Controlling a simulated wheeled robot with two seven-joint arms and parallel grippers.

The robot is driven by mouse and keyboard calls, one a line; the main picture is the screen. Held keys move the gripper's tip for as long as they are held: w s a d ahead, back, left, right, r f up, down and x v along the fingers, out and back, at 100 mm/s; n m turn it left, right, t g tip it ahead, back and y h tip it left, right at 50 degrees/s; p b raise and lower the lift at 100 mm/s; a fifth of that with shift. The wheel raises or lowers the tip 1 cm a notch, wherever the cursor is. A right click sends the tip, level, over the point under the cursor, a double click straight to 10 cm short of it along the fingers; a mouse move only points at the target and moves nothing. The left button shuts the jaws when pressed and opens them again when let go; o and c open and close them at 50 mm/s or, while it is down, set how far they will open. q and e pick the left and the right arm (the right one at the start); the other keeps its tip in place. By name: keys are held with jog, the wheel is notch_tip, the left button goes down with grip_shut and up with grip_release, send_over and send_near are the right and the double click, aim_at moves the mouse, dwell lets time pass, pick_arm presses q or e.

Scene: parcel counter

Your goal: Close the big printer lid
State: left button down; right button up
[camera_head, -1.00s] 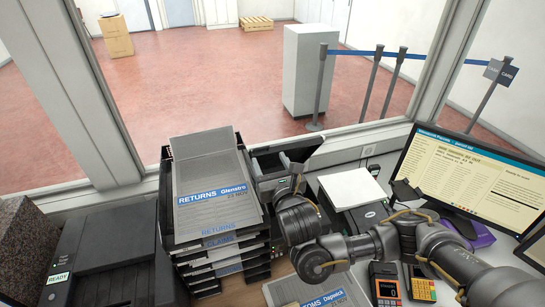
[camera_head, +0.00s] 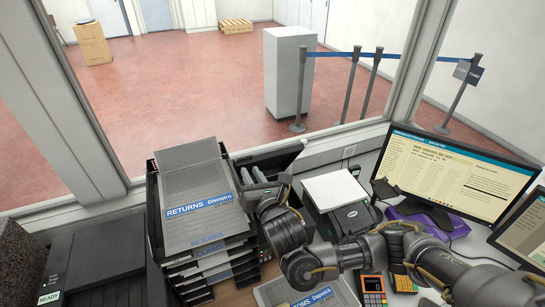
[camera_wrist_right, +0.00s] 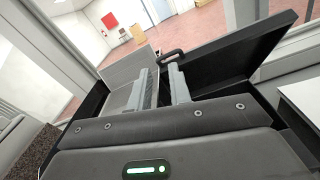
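My right gripper (camera_head: 254,174) reaches beside the raised slab. In the wrist view its two grey fingers (camera_wrist_right: 162,85) are apart, with nothing clearly held between them. My left gripper is not in view.
A tray stack with a RETURNS sheet (camera_head: 195,200) stands just left of my right gripper. A small printer (camera_head: 352,217) and a white pad (camera_head: 334,188) are to its right. A card terminal (camera_head: 372,285) and a monitor (camera_head: 455,175) stand farther right.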

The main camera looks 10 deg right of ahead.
jog(key=r+m, duration=0.1)
jog(key=m, duration=0.1)
jog(key=w+a+r+m+y, duration=0.1)
jog(key=m, duration=0.1)
jog(key=a+r+m+g, duration=0.1)
jog(key=m, duration=0.1)
jog(key=shift+w+m, duration=0.35)
jog(key=shift+m, duration=0.05)
grip_shut()
jog(key=w+d+r+m+g+h, duration=0.1)
jog(key=d+m, duration=0.5)
jog(key=m, duration=0.7)
jog(key=w+d+r+m+g+h, duration=0.1)
jog(key=w+d+m, duration=0.2)
jog(key=d+m, duration=0.4)
jog(key=m, duration=0.7)
jog(key=shift+w+d+r+g, duration=0.15)
jog(key=shift+w+d+g, duration=0.05)
jog(key=shift+w+g, duration=0.2)
